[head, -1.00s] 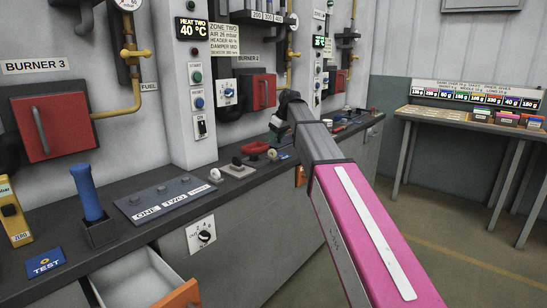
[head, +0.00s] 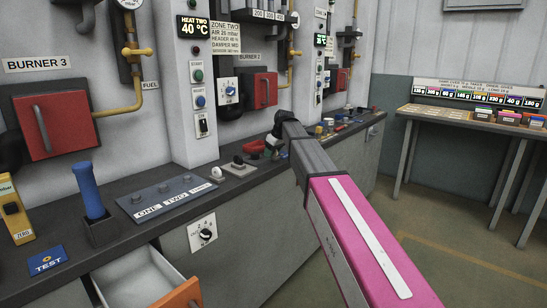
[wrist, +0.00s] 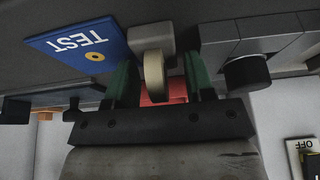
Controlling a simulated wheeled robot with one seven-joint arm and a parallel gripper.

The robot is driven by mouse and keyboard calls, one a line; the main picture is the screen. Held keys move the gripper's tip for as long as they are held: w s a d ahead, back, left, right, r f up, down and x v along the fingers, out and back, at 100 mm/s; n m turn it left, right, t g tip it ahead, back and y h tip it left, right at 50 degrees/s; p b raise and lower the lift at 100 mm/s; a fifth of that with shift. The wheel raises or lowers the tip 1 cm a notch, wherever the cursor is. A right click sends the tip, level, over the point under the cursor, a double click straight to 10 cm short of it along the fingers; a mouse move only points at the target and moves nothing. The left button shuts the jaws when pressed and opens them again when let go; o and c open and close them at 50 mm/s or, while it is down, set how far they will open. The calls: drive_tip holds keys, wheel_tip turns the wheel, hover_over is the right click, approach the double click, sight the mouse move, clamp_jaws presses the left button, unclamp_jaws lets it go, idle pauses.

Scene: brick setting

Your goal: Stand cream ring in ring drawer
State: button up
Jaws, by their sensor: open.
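The cream ring (wrist: 154,75) shows in the wrist view, edge-on and upright, against a grey block (wrist: 150,38). My gripper (wrist: 160,78) is open, with one green finger on each side of the ring. Gaps show on both sides, the smaller one at the left finger. In the head view my gripper (head: 272,142) is low over the far part of the counter and the ring is hidden by it. An open, pale drawer with an orange front (head: 182,296) stands out at lower left; its visible inside is empty. I cannot tell whether it is the ring drawer.
A blue TEST card (wrist: 75,50) and a dark knob (wrist: 246,72) flank my gripper. A red handwheel (head: 254,147) is close by on the counter. The floor at right is clear.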

drive_tip(key=shift+c, duration=0.3)
drive_tip(key=c, duration=0.7)
drive_tip(key=shift+r, duration=0.15)
